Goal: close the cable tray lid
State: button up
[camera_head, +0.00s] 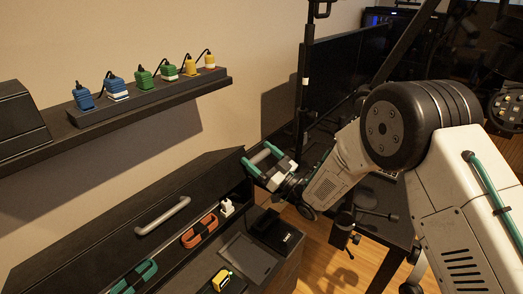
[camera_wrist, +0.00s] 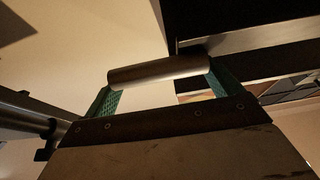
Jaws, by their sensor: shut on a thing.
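The cable tray is a long black box along the wall. Its black lid (camera_head: 95,225) is tilted up, with a grey bar handle (camera_head: 162,215). The open tray below shows an orange cable bundle (camera_head: 199,231), a white plug (camera_head: 226,207) and a teal bundle (camera_head: 135,278). My gripper (camera_head: 262,156), with teal fingers, is beyond the tray's right end, apart from the lid handle. It is shut on a grey cylinder (camera_wrist: 160,70), which lies across between the fingers in the wrist view. What the cylinder belongs to is unclear.
A wall shelf (camera_head: 150,105) with several coloured plugs hangs above the tray. A dark monitor (camera_head: 340,85) and its stand are behind my gripper. A black box (camera_head: 275,232), a flat dark pad (camera_head: 246,258) and a yellow item (camera_head: 222,280) lie in front of the tray.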

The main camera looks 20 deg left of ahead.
jog(key=shift+s+a+f, duration=0.1)
jog(key=shift+f, duration=0.25)
jog(key=o, duration=1.1)
jog(key=v, duration=0.8)
jog(key=shift+r, duration=0.2)
